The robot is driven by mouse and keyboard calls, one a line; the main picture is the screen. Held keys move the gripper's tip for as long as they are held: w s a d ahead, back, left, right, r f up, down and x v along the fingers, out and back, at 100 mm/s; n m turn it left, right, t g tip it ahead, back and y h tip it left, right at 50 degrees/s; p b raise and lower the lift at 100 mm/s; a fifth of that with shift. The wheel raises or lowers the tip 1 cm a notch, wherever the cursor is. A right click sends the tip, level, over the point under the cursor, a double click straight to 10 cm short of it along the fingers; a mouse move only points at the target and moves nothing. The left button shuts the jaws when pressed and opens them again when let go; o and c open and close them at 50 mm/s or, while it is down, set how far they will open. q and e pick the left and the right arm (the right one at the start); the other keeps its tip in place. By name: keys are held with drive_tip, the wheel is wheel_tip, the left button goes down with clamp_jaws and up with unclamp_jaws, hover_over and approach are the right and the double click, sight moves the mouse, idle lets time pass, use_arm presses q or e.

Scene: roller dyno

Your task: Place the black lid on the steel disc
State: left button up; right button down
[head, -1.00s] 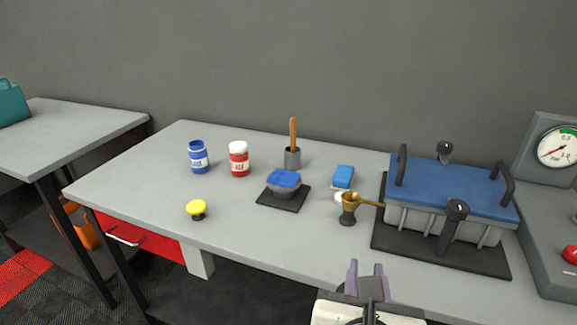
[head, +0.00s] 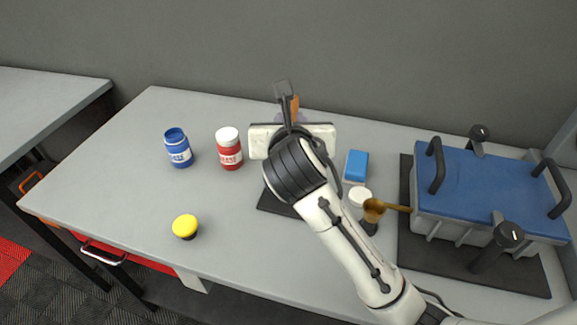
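I cannot make out a black lid or a steel disc for certain. My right arm reaches in from the lower right, and its gripper (head: 291,118) is over the back middle of the table. Its wrist and white housing hide most of the fingers, so I cannot tell whether it is open or shut. An orange-brown wooden handle (head: 295,106) shows just beside it; its holder is hidden. A dark square pad (head: 271,200) is mostly covered by the arm, and whatever is on it is hidden. My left gripper is not in view.
A blue jar (head: 178,148) and a red jar (head: 229,150) stand left of the arm. A yellow-topped knob (head: 185,226) is near the front. Right are a blue block (head: 356,167), a white round piece (head: 360,197), a brass-coloured tool (head: 374,210) and a blue-topped box (head: 490,185). The left table is clear.

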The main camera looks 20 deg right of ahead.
drive_tip(key=f, duration=0.3)
drive_tip(key=f+b, duration=0.1)
drive_tip(key=f, duration=0.1)
drive_tip(key=shift+w+f, duration=0.25)
drive_tip(key=shift+f, duration=0.65)
wheel_tip(320, 180, down, 3)
drive_tip(key=shift+b, duration=0.3)
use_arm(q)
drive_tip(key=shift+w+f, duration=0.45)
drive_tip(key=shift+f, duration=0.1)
use_arm(e)
drive_tip(key=shift+r, duration=0.1)
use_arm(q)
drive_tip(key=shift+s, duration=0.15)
use_arm(e)
drive_tip(key=c, duration=1.5)
unclamp_jaws()
drive_tip(key=shift+c, duration=0.2)
